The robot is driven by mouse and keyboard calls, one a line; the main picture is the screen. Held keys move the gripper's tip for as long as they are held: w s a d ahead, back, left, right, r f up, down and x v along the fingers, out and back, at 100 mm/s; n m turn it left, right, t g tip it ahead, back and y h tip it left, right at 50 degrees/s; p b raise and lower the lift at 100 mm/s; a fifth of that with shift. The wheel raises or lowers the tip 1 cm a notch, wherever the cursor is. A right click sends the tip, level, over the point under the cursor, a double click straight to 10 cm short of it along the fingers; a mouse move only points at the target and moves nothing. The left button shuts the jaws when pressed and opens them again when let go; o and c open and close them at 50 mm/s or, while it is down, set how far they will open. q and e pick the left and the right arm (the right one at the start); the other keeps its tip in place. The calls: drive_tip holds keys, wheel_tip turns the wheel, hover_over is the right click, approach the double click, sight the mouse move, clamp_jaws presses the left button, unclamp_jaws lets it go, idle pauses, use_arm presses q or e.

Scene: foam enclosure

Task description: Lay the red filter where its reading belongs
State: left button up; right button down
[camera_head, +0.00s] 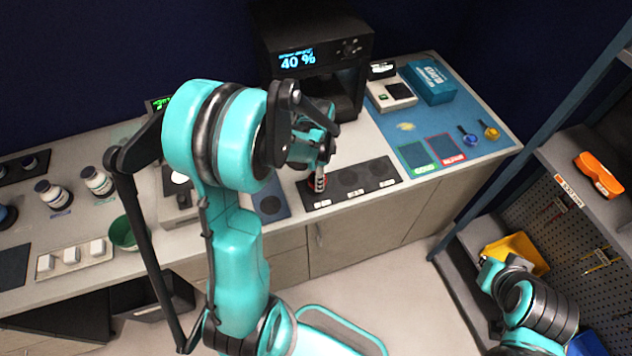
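The red filter (311,186) shows only as a small patch of red at my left gripper's tips, over the left spot of a black strip (350,183) with three round spots and white labels. My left gripper (319,178) points down there, its fingers close together. I cannot tell whether they grip the filter. A dark instrument (316,55) behind reads "40 %" in blue. My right gripper (490,272) is low at the right, away from the bench, and its fingers are not clear.
A blue mat (447,104) at the right bears a green-framed card (415,156) and a red-framed card (447,148). A dark blue pad (270,205) lies left of the strip. A shelf (580,165) and yellow bin (515,252) stand at the right.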

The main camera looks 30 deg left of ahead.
use_arm(q)
drive_tip(key=shift+w+a+f, duration=0.35)
drive_tip(key=shift+a+f, duration=0.05)
drive_tip(key=shift+a, duration=0.1)
drive_tip(key=shift+f+b, duration=0.55)
drive_tip(key=shift+f, duration=1.45)
drive_tip(key=shift+f, duration=0.1)
drive_tip(key=o, duration=1.2)
drive_tip(key=shift+o, duration=0.2)
